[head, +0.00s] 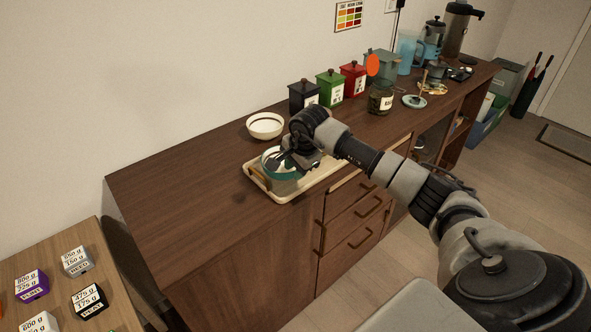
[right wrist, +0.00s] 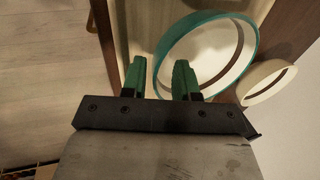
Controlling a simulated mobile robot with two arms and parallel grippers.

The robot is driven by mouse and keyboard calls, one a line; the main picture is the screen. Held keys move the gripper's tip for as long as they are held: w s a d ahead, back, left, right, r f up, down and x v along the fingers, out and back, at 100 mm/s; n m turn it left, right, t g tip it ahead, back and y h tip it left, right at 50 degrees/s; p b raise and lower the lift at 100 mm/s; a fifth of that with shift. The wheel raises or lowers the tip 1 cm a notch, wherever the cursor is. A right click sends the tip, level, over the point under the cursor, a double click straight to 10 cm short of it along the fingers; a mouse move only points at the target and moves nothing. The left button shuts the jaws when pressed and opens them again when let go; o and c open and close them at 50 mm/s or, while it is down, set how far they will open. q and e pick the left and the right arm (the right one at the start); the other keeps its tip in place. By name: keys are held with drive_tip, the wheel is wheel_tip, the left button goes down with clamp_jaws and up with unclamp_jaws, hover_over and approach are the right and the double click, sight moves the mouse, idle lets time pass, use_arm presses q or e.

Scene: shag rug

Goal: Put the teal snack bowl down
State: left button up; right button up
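The teal snack bowl (head: 287,184), with a pale inside, sits in the cream tray (head: 313,184) on the wooden sideboard. In the right wrist view the two green fingers (right wrist: 160,80) stand apart, one on each side of the bowl's rim (right wrist: 252,40). Gaps seem to show between fingers and rim, so the gripper looks open around it. My left gripper is out of view.
A white bowl (head: 265,125) stands behind the tray. Black, green (head: 330,88) and red canisters, a jar (head: 381,98) and a small saucer (head: 414,101) stand farther right. The sideboard's left part (head: 190,190) is clear. A small table (head: 60,290) with labelled cubes is lower left.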

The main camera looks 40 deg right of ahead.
drive_tip(key=b+v, duration=0.1)
drive_tip(key=v, duration=1)
